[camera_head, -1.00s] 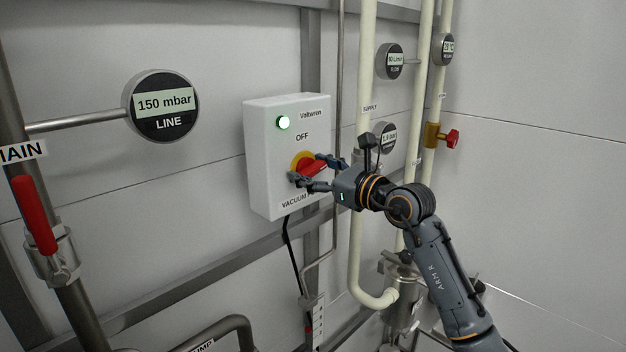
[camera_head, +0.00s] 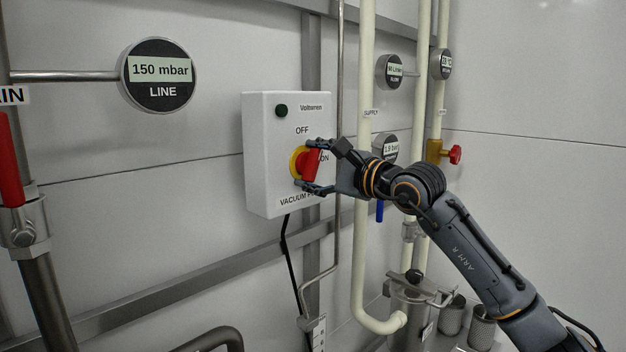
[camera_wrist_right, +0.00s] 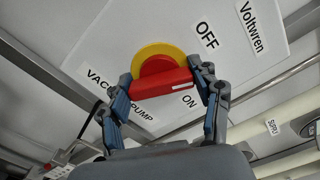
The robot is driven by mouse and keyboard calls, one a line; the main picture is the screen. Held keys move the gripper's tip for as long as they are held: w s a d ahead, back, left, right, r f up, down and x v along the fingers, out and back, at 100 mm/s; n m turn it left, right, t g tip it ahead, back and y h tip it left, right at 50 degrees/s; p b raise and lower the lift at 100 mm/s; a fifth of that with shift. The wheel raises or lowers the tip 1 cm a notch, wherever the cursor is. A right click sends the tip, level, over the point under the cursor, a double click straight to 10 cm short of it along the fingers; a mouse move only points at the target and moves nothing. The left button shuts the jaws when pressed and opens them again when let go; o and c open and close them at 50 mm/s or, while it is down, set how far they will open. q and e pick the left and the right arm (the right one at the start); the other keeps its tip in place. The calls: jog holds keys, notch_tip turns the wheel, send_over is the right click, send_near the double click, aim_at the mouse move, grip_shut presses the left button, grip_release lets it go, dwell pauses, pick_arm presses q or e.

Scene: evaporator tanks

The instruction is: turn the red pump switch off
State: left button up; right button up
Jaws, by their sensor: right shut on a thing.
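The red pump switch (camera_head: 310,165) is a rotary handle on a yellow disc, on the front of a white box (camera_head: 262,140) labelled Voltwren and VACUUM PUMP. Its handle stands near upright in the head view, its top end toward the OFF label. A round lamp (camera_head: 281,111) on the box is dark. My right gripper (camera_head: 314,166) is shut on the handle, one finger at each end. In the right wrist view the red handle (camera_wrist_right: 162,83) lies between the fingers of the right gripper (camera_wrist_right: 163,92). My left gripper is not in view.
A gauge (camera_head: 160,76) reading 150 mbar is left of the box. A red-handled valve (camera_head: 10,165) is at the far left. Cream pipes (camera_head: 364,240) run close to the right of the box. A black cable (camera_head: 288,250) hangs below it.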

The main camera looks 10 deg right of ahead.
jog(key=shift+f+n+b, duration=0.1)
jog(key=shift+n+b, duration=0.95)
jog(key=shift+n, duration=1.25)
jog(key=o, duration=1.2)
jog(key=shift+c, duration=0.2)
jog(key=shift+s+d, duration=0.1)
jog(key=shift+s, duration=0.05)
jog(key=v, duration=1.1)
jog(key=shift+s, duration=0.25)
